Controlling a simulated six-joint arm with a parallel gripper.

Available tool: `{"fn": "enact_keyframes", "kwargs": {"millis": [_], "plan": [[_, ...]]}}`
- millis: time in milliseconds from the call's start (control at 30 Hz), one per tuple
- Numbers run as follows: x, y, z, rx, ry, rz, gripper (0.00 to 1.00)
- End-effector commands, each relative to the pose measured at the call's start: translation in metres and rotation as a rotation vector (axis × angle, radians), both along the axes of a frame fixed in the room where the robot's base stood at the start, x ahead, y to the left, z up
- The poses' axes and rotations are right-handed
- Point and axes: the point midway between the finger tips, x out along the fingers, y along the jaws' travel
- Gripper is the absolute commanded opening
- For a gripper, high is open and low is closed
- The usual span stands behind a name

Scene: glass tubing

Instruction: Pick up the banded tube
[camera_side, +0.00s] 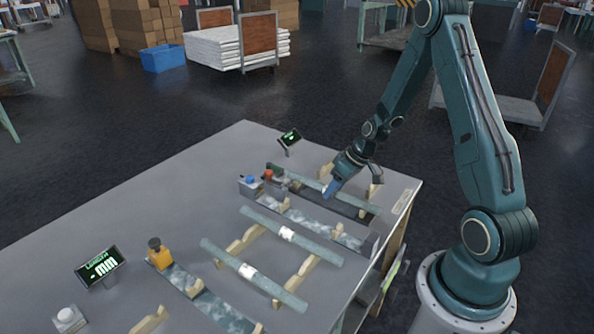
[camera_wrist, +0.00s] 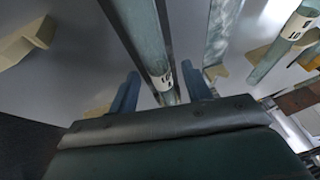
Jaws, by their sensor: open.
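Several pale blue-green glass tubes lie across wooden cradles on the grey table. Two with white labelled bands, a nearer tube (camera_side: 218,250) and a middle tube (camera_side: 262,220), lie left of my gripper in the side view. A third tube (camera_side: 302,179) lies farther back, under my gripper (camera_side: 353,186), which covers part of it. Another banded tube (camera_wrist: 274,53) lies to the right.
Wooden cradles (camera_side: 240,243) stand up from the table (camera_side: 190,200). A smaller display (camera_side: 289,138) stands at the back.

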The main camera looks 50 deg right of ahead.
Motion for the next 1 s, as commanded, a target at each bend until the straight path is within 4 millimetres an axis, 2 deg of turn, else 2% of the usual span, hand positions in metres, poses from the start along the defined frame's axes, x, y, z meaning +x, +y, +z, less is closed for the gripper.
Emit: {"fn": "enact_keyframes", "kwargs": {"millis": [167,400,767,1000], "plan": [[0.0,0.0,0.0,0.0,0.0,0.0,0.47],[0.0,0.0,0.0,0.0,0.0,0.0,0.0],[0.0,0.0,0.002,0.0,-0.001,0.0,0.0],[0.001,0.0,0.014,-0.001,-0.003,0.0,0.0]]}}
